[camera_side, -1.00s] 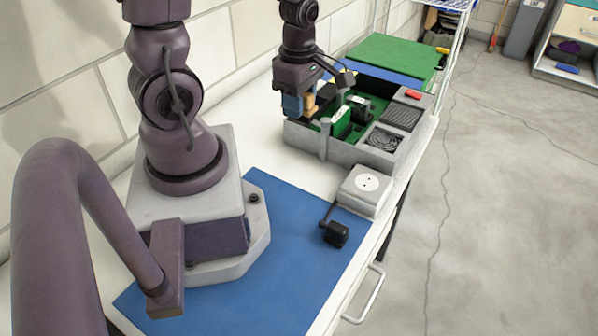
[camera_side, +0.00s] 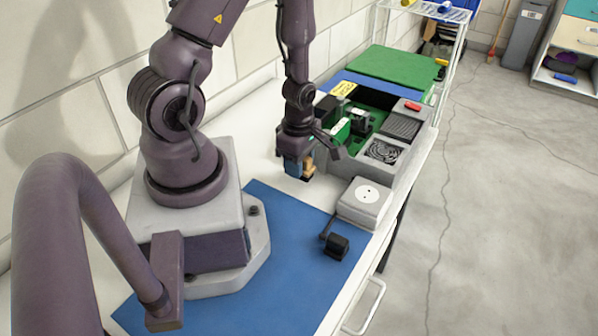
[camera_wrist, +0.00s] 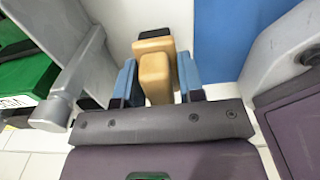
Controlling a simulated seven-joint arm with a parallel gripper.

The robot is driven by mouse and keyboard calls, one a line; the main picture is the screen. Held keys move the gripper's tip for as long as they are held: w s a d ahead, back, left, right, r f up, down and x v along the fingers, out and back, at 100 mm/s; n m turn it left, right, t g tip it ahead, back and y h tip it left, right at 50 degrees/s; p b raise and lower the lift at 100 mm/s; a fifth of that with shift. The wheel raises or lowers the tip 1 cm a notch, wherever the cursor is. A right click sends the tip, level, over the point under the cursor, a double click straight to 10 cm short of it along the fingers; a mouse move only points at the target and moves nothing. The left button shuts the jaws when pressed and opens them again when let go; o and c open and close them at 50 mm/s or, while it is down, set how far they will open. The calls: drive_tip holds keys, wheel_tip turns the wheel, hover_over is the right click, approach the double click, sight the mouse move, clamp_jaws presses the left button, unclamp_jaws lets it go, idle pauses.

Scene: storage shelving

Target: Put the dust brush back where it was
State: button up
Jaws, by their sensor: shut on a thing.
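My gripper (camera_side: 297,166) has blue fingers and is shut on the dust brush (camera_side: 308,165), a light wooden block with a dark edge. In the side view it hangs low over the white worktop, between the blue mat and the grey organizer box. In the wrist view the brush (camera_wrist: 155,73) sits between the two blue fingers of my gripper (camera_wrist: 157,82), with the blue mat's edge beyond it. I cannot tell whether the brush touches the worktop. Its bristles are mostly hidden.
The grey organizer box (camera_side: 340,168) with green compartments stands right behind the gripper. A white box with a socket (camera_side: 366,196) is to the right, and a small black plug (camera_side: 337,247) lies on the blue mat (camera_side: 285,270). A green mat (camera_side: 395,72) lies at the back.

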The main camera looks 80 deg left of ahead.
drive_tip(key=shift+f, duration=1.35)
drive_tip(key=shift+f, duration=0.1)
drive_tip(key=o, duration=0.8)
drive_tip(key=shift+o, duration=0.2)
